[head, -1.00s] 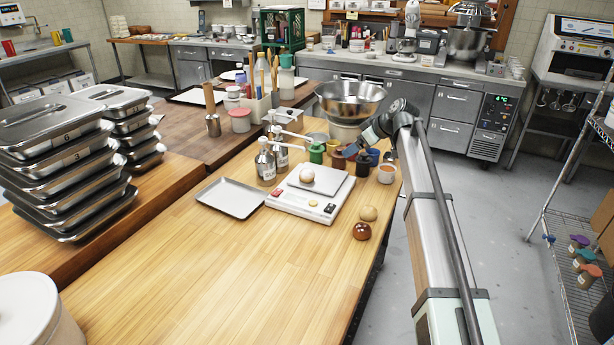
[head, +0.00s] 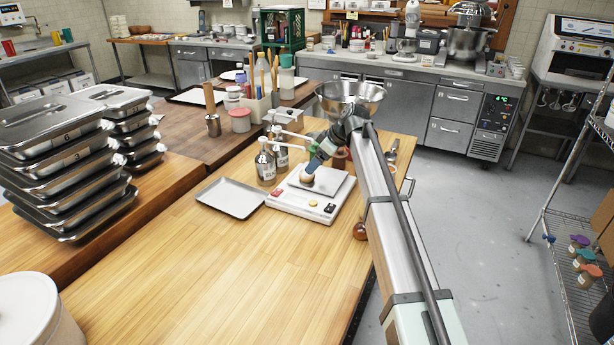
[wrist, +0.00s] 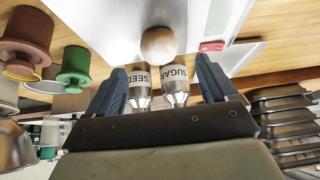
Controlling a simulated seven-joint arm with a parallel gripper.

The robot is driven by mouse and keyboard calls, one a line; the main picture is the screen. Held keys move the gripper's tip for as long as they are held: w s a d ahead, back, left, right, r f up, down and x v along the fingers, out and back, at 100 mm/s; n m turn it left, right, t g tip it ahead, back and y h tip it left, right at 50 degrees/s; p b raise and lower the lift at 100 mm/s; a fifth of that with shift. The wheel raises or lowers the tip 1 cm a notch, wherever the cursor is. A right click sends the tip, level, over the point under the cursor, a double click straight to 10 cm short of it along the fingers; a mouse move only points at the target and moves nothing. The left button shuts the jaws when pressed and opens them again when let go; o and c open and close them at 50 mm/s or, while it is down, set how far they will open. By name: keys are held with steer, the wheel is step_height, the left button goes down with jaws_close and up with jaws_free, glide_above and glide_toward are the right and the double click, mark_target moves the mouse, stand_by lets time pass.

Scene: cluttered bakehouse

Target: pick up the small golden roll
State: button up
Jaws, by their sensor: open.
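A small, round golden-tan roll (head: 307,178) sits on the plate of the white scale (head: 290,200). In the wrist view, the roll (wrist: 158,44) lies just beyond my fingertips, in line with the gap between them. My gripper (head: 312,168) is over the scale, very close to the roll; its blue fingers (wrist: 160,72) stand apart with nothing between them. I cannot tell whether they touch the roll. A glossy dark brown roll (head: 360,231) is on the table to the right of the scale, partly behind my arm.
Bottles labelled SEED (wrist: 140,84) and SUGAR (wrist: 176,80) stand beside the scale. An empty metal tray (head: 230,198) lies left of it. Brown (wrist: 27,32) and green (wrist: 76,62) vessels are nearby. Stacked lidded pans (head: 60,160) stand far left. The front of the table is clear.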

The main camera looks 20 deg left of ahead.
mark_target(307, 175)
steer(key=shift+x, duration=2.95)
steer(key=shift+c, duration=0.5)
steer(key=shift+d, duration=0.1)
steer(key=c, duration=0.8)
